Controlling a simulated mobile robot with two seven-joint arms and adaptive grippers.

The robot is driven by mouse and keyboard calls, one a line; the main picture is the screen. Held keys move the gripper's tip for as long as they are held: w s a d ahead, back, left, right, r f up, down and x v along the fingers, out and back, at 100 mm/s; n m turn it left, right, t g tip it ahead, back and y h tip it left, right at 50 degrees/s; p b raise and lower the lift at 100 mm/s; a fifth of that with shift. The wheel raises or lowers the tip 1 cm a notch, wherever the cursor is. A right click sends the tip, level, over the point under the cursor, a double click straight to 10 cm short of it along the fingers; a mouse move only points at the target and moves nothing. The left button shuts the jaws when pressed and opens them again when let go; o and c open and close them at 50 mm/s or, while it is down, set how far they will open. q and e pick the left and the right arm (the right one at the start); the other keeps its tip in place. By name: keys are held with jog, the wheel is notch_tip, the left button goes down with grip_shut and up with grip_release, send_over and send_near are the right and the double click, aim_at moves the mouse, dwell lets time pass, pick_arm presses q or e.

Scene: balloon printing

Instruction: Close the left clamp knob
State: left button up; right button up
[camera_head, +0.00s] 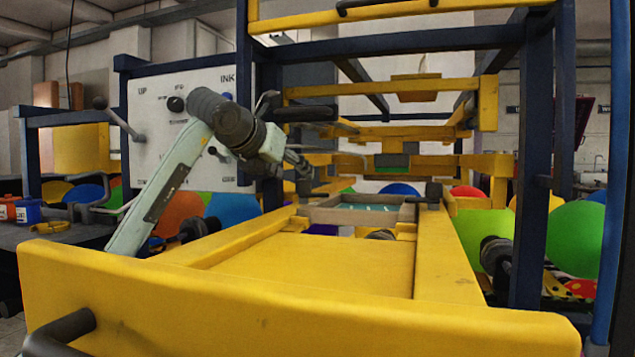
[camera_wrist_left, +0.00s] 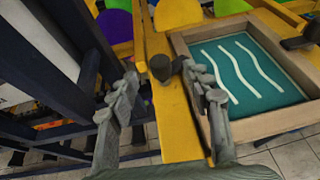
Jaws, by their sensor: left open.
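The left clamp knob (camera_wrist_left: 160,68) is a dark round knob on the yellow rail, beside the wooden screen frame (camera_wrist_left: 199,79). In the head view a dark knob (camera_head: 305,187) shows just below my left gripper (camera_head: 298,164). In the left wrist view my left gripper (camera_wrist_left: 163,98) is open, with one finger on each side of the yellow rail in the picture. The knob appears between and beyond the fingertips; I cannot tell whether they touch it. The gripper looks empty. My right gripper is not in view.
A teal screen with white wavy lines (camera_wrist_left: 250,72) lies inside the wooden frame. Dark blue posts (camera_head: 533,160) and yellow beams (camera_head: 380,132) surround the work area. A white control panel (camera_head: 150,140) stands at left.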

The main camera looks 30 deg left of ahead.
aim_at(301, 180)
pick_arm(q)
jog(key=p+x, duration=0.1)
jog(key=x, duration=0.5)
jog(key=shift+s, duration=0.1)
jog(key=shift+w+a+f, duration=0.1)
jog(key=shift+w+f, duration=0.15)
jog(key=shift+w, duration=0.25)
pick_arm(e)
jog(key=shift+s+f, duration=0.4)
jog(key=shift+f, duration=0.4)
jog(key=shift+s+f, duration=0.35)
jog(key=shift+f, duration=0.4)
pick_arm(q)
grip_shut()
jog(key=shift+a+m+h, duration=0.15)
jog(key=shift+m+h, duration=0.45)
jog(key=shift+h, duration=0.1)
jog(key=shift+m+h+p, duration=0.6)
jog(key=shift+m+h, duration=1.1)
jog(key=shift+h, duration=0.3)
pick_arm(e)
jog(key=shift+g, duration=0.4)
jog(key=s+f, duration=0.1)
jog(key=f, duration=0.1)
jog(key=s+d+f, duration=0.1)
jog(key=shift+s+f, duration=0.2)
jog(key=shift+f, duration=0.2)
pick_arm(q)
grip_release()
